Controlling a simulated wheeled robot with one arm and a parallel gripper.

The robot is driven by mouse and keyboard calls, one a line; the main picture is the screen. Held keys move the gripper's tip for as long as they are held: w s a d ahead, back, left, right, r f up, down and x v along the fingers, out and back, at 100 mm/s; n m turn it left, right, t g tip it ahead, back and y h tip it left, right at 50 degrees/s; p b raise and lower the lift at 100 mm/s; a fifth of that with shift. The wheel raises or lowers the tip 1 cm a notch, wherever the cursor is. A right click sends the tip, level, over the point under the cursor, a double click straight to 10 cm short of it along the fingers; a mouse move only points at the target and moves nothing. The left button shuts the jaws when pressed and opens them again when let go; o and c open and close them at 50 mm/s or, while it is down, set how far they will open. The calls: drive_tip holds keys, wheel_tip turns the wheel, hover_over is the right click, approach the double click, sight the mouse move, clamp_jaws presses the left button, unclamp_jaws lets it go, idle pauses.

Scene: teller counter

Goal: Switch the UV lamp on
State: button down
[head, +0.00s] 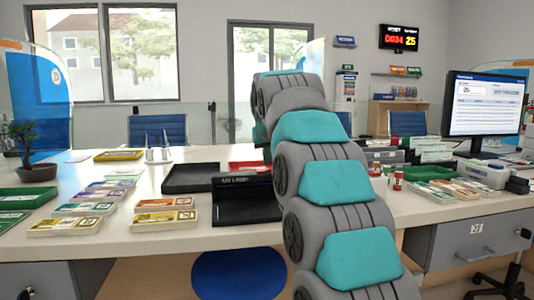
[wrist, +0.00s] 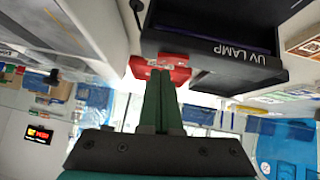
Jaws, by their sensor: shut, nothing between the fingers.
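The UV lamp (head: 238,190) is a black, open-fronted unit with a white "UV LAMP" label, standing on the counter in the middle of the head view. My arm passes in front of its right side. In the wrist view the lamp (wrist: 232,72) appears upside down at the upper right. The lamp's switch is not clearly visible. The head view hides my gripper behind my arm.
A black tray (head: 190,178) lies left of the lamp. Bundles of banknotes (head: 164,218) and green trays (head: 22,198) fill the counter's left. A monitor (head: 484,103), red-capped bottles (head: 397,181) and boxes stand right. Counter around the lamp's front is bare.

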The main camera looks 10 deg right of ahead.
drive_tip(key=shift+f, duration=0.4)
drive_tip(key=shift+d+f+y, duration=0.15)
drive_tip(key=shift+f+y, duration=0.1)
drive_tip(key=shift+y, duration=0.05)
drive_tip(key=shift+a, duration=0.2)
drive_tip(key=shift+a+r, duration=0.2)
drive_tip(key=shift+a, duration=0.4)
